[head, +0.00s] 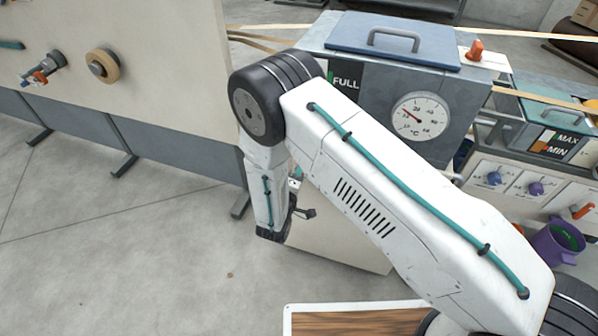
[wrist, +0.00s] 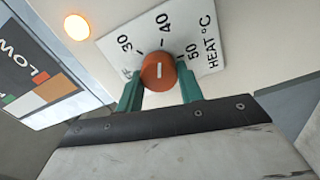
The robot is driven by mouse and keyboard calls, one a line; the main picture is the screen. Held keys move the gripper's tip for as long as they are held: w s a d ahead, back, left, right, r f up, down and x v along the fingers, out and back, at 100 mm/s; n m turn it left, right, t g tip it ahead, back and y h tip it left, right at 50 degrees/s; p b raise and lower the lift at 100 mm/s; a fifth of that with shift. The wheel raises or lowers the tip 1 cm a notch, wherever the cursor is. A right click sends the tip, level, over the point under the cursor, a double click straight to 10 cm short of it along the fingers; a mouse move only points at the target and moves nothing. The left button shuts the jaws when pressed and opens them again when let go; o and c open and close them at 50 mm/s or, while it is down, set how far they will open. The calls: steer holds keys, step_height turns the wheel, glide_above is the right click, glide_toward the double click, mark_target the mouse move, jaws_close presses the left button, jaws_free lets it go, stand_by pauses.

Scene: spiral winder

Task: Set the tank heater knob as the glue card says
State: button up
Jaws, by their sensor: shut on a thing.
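The heater knob (wrist: 158,72) is round and orange with a white pointer line. It sits at a white plate (wrist: 112,45) marked 30, 40, 50 and HEAT °C. The pointer line is nearly upright in the wrist view and points roughly at the 40 mark. My gripper (wrist: 160,77) is shut on the knob, one teal finger at each side. The grey tank (head: 375,85) stands behind my arm in the head view, with a FULL label and a °C gauge (head: 420,116). My arm hides the knob there. I cannot make out a glue card.
A lit amber lamp (wrist: 77,27) and a LOW level label (wrist: 38,75) are beside the plate. A second tank (head: 552,125) with a MAX/MIN gauge, small knobs (head: 494,178) and a purple cup (head: 558,243) are at the right. Floor at the left is clear.

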steer(key=shift+m, duration=0.4)
steer(key=o, duration=1)
steer(key=shift+s, duration=0.1)
steer(key=v, duration=0.7)
steer(key=shift+s+a, duration=0.15)
steer(key=shift+s, duration=0.15)
